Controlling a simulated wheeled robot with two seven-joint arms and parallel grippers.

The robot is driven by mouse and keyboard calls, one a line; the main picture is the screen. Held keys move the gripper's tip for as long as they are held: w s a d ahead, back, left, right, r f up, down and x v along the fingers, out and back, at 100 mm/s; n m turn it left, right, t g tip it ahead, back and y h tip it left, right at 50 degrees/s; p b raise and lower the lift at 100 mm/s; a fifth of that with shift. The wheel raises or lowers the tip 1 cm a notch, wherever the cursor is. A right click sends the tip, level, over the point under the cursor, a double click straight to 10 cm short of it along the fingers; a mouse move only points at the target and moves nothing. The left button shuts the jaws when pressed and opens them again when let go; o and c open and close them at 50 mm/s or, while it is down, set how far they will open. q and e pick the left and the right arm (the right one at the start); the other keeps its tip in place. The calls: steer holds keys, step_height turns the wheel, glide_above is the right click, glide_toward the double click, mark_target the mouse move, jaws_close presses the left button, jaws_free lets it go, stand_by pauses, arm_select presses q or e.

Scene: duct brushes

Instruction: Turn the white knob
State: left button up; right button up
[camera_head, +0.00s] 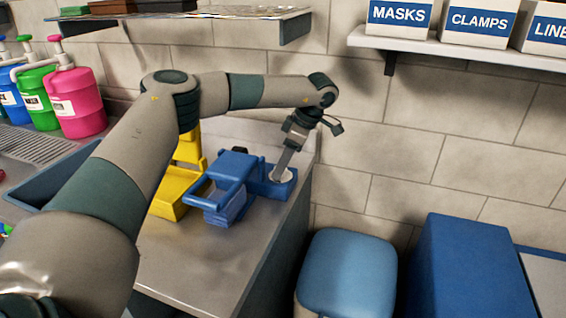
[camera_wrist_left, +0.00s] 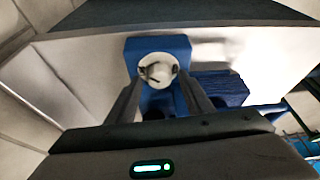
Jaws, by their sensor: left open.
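The white knob (camera_head: 287,177) sits on top of a blue box-shaped part (camera_head: 268,188) at the right end of the counter. In the left wrist view the round white knob (camera_wrist_left: 158,69) shows face-on against its blue box (camera_wrist_left: 158,44), with a darker shape across its middle. My left gripper (camera_head: 281,174) reaches down to the knob from above, and its fingers hide part of it. In the left wrist view my left gripper (camera_wrist_left: 159,84) is open, with one finger on either side of the knob. I cannot tell whether they touch it. My right gripper is not in view.
A blue frame-like part (camera_head: 226,185) and a yellow one (camera_head: 174,190) stand left of the knob. A wall shelf (camera_head: 430,45) with labelled boxes is at upper right. A blue stool (camera_head: 347,270) and blue bin (camera_head: 462,265) stand beside the counter (camera_head: 185,265), whose front is bare.

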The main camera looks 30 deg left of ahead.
arm_select(q)
steer(key=c, duration=1)
steer(key=shift+c, duration=0.2)
